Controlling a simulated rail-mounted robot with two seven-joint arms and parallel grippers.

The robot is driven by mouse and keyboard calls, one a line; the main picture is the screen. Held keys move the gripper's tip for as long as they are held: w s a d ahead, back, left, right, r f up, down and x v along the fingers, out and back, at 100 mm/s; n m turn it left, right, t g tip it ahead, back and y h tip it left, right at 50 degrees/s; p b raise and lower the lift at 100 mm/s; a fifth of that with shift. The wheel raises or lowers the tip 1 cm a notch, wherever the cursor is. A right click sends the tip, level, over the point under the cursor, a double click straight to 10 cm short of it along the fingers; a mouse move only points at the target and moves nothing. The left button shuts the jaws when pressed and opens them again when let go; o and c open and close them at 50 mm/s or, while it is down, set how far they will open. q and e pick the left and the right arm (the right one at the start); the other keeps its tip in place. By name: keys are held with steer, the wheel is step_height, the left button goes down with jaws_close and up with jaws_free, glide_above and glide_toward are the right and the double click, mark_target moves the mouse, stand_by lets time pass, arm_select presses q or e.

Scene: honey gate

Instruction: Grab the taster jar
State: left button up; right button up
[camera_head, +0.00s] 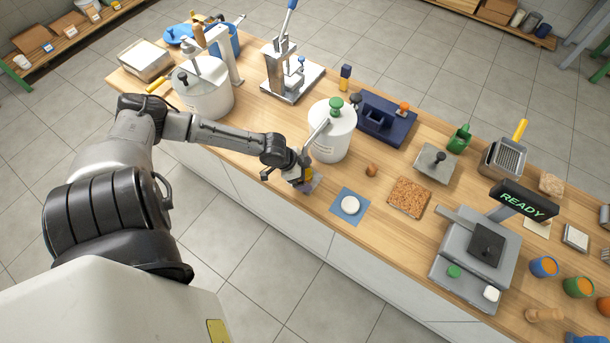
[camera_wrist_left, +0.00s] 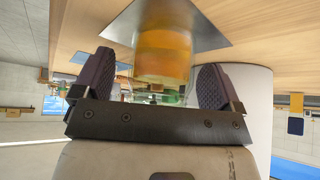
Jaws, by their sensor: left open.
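The taster jar (camera_wrist_left: 163,50) is amber, with a clearer part at one end, and shows large in the left wrist view. It stands on a grey metal plate (camera_wrist_left: 207,36). My left gripper (camera_wrist_left: 153,78) is open, with one dark ridged finger on each side of the jar. A gap shows on both sides, so the fingers appear apart from it. In the head view my left gripper (camera_head: 306,178) is low at the counter's near edge, over the grey plate (camera_head: 315,186), and mostly hides the jar. My right gripper is not in view.
A white bucket with a green knob (camera_head: 333,140) stands close behind my left gripper. A grey scale with a READY display (camera_head: 523,204) stands farther right.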

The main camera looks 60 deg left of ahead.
arm_select(q)
steer(key=c, duration=1.2)
steer(key=shift+o, duration=0.2)
steer(key=shift+r, duration=0.15)
